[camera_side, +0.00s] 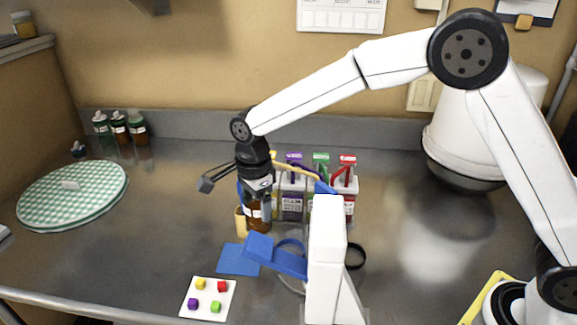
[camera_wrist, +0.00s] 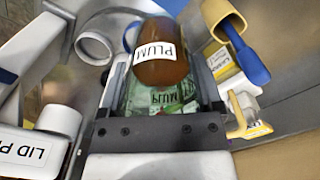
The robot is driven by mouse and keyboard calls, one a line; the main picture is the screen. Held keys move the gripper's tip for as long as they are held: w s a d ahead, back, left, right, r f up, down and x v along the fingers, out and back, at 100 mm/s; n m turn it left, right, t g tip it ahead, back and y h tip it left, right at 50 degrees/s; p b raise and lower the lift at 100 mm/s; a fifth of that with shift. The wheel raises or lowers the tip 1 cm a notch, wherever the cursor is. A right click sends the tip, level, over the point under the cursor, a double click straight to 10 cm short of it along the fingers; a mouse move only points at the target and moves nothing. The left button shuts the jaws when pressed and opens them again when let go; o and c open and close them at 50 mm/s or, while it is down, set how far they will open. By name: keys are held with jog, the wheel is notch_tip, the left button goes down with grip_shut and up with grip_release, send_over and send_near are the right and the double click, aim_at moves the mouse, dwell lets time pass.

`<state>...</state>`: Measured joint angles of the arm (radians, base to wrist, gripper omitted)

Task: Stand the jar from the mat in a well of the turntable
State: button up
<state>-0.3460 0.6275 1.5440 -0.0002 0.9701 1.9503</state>
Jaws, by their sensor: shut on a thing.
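My gripper (camera_side: 260,198) points down near the middle of the bench in the side view. It is shut on a brown jar (camera_side: 258,222) with a white label. In the wrist view the jar (camera_wrist: 165,73) is between the dark fingers of my gripper (camera_wrist: 161,88), and its label reads PLUM. I cannot tell whether the jar's base touches the bench. A flat blue mat (camera_side: 237,262) lies in front of the jar. A round green-and-white checked disc (camera_side: 72,196) is at the far left; no wells show clearly on it.
Labelled buckets (camera_side: 292,196) with coloured handles stand just right of the jar. A white stand with a blue arm (camera_side: 326,255) rises in front of them. A white card with coloured cubes (camera_side: 208,299) lies at the front. Small bottles (camera_side: 120,128) stand at the back left.

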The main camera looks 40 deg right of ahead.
jog(key=s+d+m, duration=0.4)
jog(key=d+m, duration=0.1)
jog(key=m, duration=0.1)
jog(key=shift+f+m, duration=0.35)
jog(key=shift+m, duration=0.05)
jog(key=shift+s+f, duration=0.1)
jog(key=shift+f, duration=0.15)
jog(key=shift+f, duration=2.4)
jog(key=shift+f, duration=1)
dwell(2.5)
jog(key=o, duration=1.3)
jog(key=shift+r, duration=0.15)
